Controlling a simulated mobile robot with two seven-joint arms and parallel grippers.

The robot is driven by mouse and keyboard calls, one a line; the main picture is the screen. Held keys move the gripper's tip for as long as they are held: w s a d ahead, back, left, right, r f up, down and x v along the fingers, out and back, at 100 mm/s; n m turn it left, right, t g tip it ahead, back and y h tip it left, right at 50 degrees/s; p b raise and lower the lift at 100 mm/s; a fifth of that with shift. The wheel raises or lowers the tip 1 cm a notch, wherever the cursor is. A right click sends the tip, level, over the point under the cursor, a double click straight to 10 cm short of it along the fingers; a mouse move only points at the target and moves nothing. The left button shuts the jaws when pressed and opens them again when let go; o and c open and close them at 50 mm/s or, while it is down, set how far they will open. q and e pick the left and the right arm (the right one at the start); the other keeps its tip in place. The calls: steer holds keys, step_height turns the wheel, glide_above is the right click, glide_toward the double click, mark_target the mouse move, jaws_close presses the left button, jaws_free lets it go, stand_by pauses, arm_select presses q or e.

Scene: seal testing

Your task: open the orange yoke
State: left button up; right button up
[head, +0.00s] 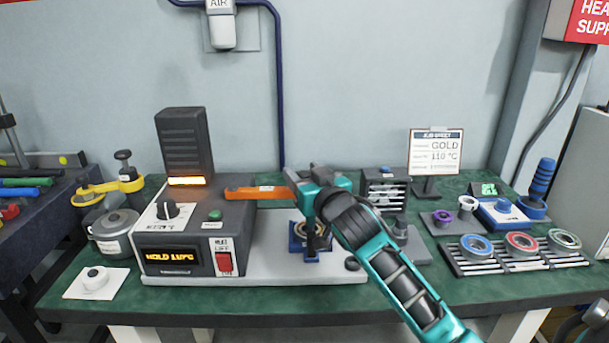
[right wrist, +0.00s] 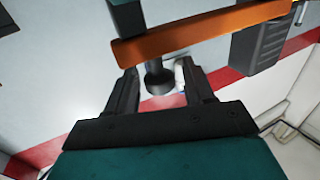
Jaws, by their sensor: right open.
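The orange yoke (head: 257,192) is a flat bar that runs right from the dark heater unit, roughly level, above the grey base plate. My right gripper (head: 305,180) is at the yoke's right end, and its teal wrist hides that end. In the right wrist view the orange yoke (right wrist: 200,32) crosses just beyond the fingertips. The right gripper (right wrist: 158,76) is open there. A dark round knob (right wrist: 158,82) shows between its fingers; I cannot tell whether they touch it. Under the wrist, a blue fixture (head: 297,243) holds a ring, partly hidden by my arm.
The heater unit (head: 185,235) with a dial, green button and red switch stands left of the yoke. A pot (head: 113,238) with a yellow clamp is further left. A rack with several coloured rings (head: 478,247) lies at right. A sign (head: 436,152) stands behind.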

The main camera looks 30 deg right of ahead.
jaws_close()
stand_by(0.3)
stand_by(0.5)
